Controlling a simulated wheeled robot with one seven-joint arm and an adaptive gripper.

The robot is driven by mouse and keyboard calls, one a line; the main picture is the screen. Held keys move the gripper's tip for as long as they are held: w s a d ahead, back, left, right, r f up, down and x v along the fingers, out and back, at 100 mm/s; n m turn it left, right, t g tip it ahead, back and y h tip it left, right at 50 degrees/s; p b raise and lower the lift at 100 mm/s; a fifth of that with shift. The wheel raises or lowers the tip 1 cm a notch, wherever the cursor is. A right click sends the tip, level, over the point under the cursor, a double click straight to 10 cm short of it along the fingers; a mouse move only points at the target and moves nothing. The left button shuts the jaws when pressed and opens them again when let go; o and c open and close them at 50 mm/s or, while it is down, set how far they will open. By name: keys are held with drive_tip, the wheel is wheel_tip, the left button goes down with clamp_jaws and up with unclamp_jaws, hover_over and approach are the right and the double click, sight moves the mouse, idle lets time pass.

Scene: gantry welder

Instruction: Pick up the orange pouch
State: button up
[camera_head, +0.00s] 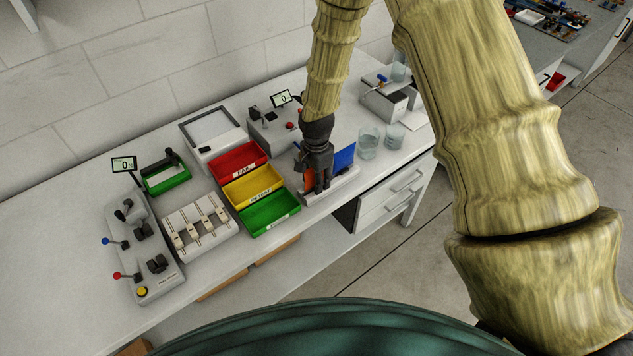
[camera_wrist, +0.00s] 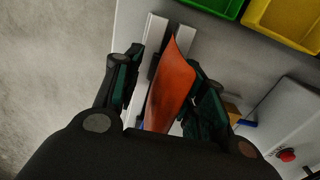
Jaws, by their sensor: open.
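The orange pouch (camera_wrist: 172,88) stands on edge between the two open fingers of my gripper (camera_wrist: 165,90) in the wrist view. The right finger looks close to the pouch; I cannot tell whether it touches. A gap shows between the pouch and the left finger. In the head view, only a small orange part (camera_head: 308,176) shows behind my gripper (camera_head: 318,190), which points down over a pale rack (camera_head: 340,186) on the table. A blue pouch (camera_head: 344,157) stands in the same rack, just right of my gripper. The lower part of the orange pouch is hidden.
Red (camera_head: 238,160), yellow (camera_head: 253,186) and green (camera_head: 268,214) trays stand just left of the rack. Glass beakers (camera_head: 369,142) stand to the right. A grey box with a red button (camera_wrist: 287,155) lies at the right in the wrist view. The table's left end is clear.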

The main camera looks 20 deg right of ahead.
drive_tip(key=shift+f, duration=0.25)
idle(0.5)
clamp_jaws()
